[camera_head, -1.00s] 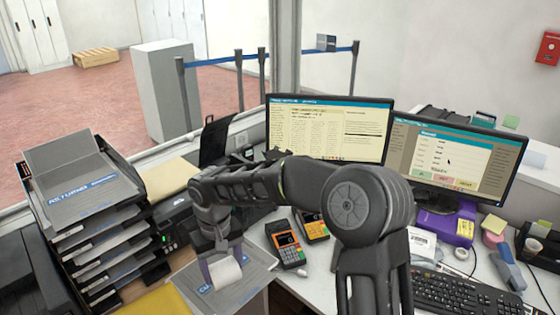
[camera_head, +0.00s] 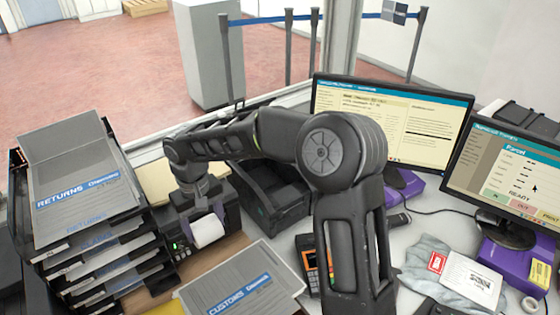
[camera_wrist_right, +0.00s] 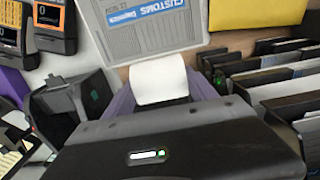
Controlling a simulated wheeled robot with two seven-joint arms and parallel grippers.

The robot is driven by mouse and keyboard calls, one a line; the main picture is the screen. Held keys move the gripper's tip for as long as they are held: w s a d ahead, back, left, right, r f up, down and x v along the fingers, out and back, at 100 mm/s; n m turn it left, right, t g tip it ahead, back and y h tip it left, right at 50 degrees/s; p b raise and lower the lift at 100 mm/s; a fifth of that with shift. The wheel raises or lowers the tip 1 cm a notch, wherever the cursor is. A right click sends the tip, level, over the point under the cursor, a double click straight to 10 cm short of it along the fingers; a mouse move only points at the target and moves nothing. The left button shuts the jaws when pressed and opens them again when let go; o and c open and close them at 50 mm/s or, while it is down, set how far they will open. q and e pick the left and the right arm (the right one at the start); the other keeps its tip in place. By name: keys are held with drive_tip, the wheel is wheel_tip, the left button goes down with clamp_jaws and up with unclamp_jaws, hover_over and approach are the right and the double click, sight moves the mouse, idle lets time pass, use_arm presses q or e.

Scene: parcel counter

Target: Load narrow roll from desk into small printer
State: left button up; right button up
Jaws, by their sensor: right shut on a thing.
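My right gripper (camera_head: 205,222) has purple fingers and is shut on a narrow white roll (camera_head: 208,231). In the right wrist view the roll (camera_wrist_right: 158,78) sits between the purple fingers (camera_wrist_right: 160,92). In the head view the roll is in front of or above a black device (camera_head: 180,236) with green lights, beside the tray stack; contact cannot be told. A second black device (camera_head: 270,205), open-topped, stands to its right, and shows at the left of the wrist view (camera_wrist_right: 50,105). I cannot tell which is the small printer. My left gripper is out of view.
A grey CUSTOMS folder (camera_head: 240,285) lies on the desk in front. A stack of trays (camera_head: 115,245) with a RETURNS folder (camera_head: 85,190) stands at left. Card terminals (camera_wrist_right: 52,22) and two monitors (camera_head: 390,125) are to the right. A grey parcel bag (camera_head: 425,265) lies at right.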

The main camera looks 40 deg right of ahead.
idle(0.3)
drive_tip(key=w+d+t+p, duration=0.1)
drive_tip(key=d+t, duration=0.1)
drive_tip(key=d, duration=1.2)
drive_tip(key=w+d+t+p, duration=0.1)
drive_tip(key=w+d+t, duration=0.1)
drive_tip(key=d, duration=1.3)
drive_tip(key=shift+w, duration=0.15)
drive_tip(key=w+f+b, duration=0.1)
drive_tip(key=w+f, duration=0.1)
drive_tip(key=f, duration=0.1)
drive_tip(key=w+f+b, duration=0.2)
drive_tip(key=w+f, duration=0.1)
drive_tip(key=w+f+b, duration=0.1)
drive_tip(key=w+f, duration=0.2)
drive_tip(key=f, duration=0.1)
drive_tip(key=shift+w+d+b, duration=0.1)
drive_tip(key=shift+d+b, duration=0.05)
drive_tip(key=shift+b, duration=0.15)
drive_tip(key=shift+b+x, duration=0.5)
drive_tip(key=shift+x, duration=0.3)
drive_tip(key=shift+w, duration=0.15)
